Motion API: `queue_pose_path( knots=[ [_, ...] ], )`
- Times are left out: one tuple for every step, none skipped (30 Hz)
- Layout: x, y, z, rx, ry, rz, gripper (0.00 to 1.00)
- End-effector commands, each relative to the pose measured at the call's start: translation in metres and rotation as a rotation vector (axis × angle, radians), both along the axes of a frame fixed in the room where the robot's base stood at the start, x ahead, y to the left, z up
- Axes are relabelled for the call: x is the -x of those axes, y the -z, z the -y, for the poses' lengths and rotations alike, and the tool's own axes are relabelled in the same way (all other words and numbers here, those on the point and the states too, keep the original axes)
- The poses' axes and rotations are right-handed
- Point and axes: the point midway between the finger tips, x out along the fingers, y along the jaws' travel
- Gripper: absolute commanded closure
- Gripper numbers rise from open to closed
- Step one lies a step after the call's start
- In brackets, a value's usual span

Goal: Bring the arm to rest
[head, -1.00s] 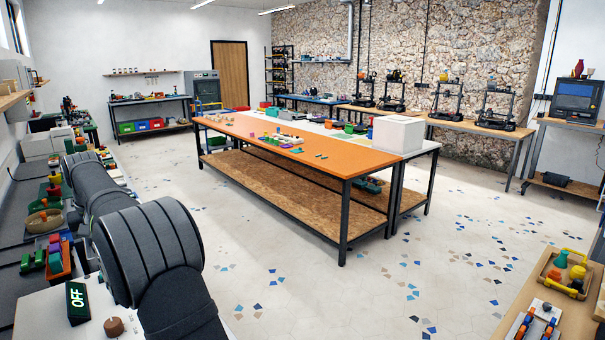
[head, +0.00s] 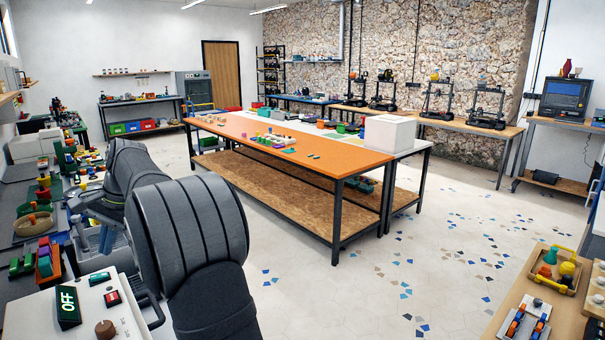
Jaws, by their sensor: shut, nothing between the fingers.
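My arm fills the lower left of the head view, its large dark grey rounded joint (head: 190,235) in front and a second link (head: 130,175) behind it. The grey mechanism of my gripper (head: 105,238) shows small at the left of the arm, above the left-hand bench. Its fingers appear shut with nothing between them, though the arm partly hides them. I cannot tell its exact height over the bench.
A white control box (head: 90,315) with an OFF display stands close below the arm. Orange trays, a round bowl (head: 33,225) and small parts crowd the left bench. An orange-topped table (head: 330,155) stands mid-room. Floor (head: 300,275) between is clear.

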Motion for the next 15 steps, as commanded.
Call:
queue_pose_path(
  knots=[
    [0.002,-0.001,0.005,-0.009,0.046,-0.031,1.00],
    [0.002,-0.001,0.007,-0.016,0.075,-0.049,1.00],
    [0.003,-0.002,0.009,-0.025,0.111,-0.074,1.00],
    [0.004,-0.002,0.011,-0.030,0.138,-0.092,1.00],
    [0.005,-0.002,0.013,-0.035,0.162,-0.109,1.00],
    [0.006,-0.002,0.015,-0.039,0.190,-0.130,1.00],
    [0.007,-0.003,0.016,-0.043,0.211,-0.144,1.00],
    [0.008,-0.004,0.017,-0.047,0.228,-0.157,1.00],
    [0.008,-0.004,0.019,-0.050,0.250,-0.172,1.00],
    [0.009,-0.004,0.020,-0.053,0.264,-0.182,1.00],
    [0.009,-0.004,0.020,-0.055,0.276,-0.192,1.00],
    [0.009,-0.004,0.021,-0.058,0.288,-0.200,1.00],
    [0.010,-0.004,0.022,-0.059,0.295,-0.205,1.00],
    [0.010,-0.005,0.022,-0.060,0.301,-0.209,1.00],
    [0.010,-0.005,0.022,-0.061,0.307,-0.214,1.00]
  ],
)
